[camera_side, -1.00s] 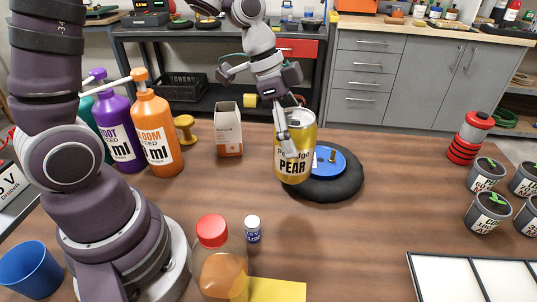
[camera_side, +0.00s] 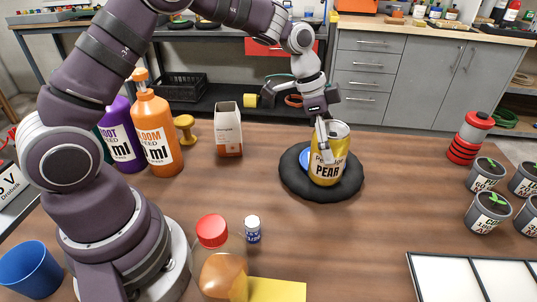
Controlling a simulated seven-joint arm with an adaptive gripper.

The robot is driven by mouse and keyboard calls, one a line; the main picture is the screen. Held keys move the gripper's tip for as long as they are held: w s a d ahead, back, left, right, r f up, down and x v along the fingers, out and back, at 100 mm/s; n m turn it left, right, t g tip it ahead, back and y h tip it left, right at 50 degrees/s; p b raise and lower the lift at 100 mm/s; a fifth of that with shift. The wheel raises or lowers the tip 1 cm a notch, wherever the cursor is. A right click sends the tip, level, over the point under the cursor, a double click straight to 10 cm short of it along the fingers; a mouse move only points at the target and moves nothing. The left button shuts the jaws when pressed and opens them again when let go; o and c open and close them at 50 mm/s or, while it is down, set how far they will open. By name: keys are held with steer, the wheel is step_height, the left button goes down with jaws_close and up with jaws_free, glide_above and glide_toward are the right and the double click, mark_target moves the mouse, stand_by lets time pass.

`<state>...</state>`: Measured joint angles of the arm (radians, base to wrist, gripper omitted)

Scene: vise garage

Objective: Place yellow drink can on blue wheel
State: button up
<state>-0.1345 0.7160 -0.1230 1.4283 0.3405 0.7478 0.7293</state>
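The yellow drink can (camera_side: 329,158), labelled PEAR, is upright over the blue wheel. The wheel has a black tyre (camera_side: 293,180) lying flat on the table and a blue hub (camera_side: 306,160), mostly hidden behind the can. I cannot tell whether the can's base touches the hub or hangs just above it. My gripper (camera_side: 325,140) is at the can's upper part, with one finger visible against its near left side. The other finger is hidden, and the gripper appears shut on the can.
A carton (camera_side: 228,130) stands left of the wheel, with a yellow spool-like object (camera_side: 186,130) beyond it. A small white bottle (camera_side: 252,229) and a red-capped bottle (camera_side: 213,262) stand in front.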

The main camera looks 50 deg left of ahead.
steer(key=o, duration=0.4)
steer(key=shift+o, duration=0.2)
steer(key=shift+r, duration=0.1)
steer(key=v, duration=1.2)
steer(key=s+a+n+t+y, duration=0.1)
steer(key=s+n+t+y, duration=0.1)
steer(key=s+n, duration=0.8)
steer(key=s+f+y, duration=0.1)
steer(key=s, duration=0.5)
steer(key=shift+a+n+t+y, duration=0.35)
steer(key=shift+n+t+y, duration=0.05)
